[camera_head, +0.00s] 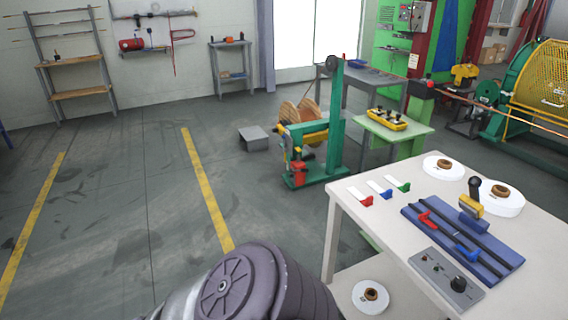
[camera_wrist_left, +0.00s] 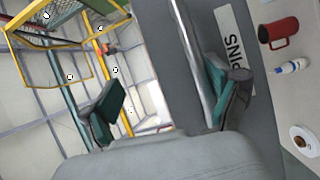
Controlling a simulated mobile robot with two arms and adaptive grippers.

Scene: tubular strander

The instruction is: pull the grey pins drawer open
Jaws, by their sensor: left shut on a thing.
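The grey pins drawer (camera_wrist_left: 160,50) fills the middle of the left wrist view, close to the camera. It has a white label reading PINS (camera_wrist_left: 232,45) and a shiny metal bar handle (camera_wrist_left: 192,50) along its front. The head view does not show the drawer. My right gripper is in neither view.
A white table (camera_head: 385,225) at right in the head view holds a blue tray (camera_head: 495,257), reels and a grey control box (camera_head: 447,280). A green stand machine (camera_head: 335,130) is behind. The floor at left is clear. A red mug (camera_wrist_left: 280,32) shows in the wrist view.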

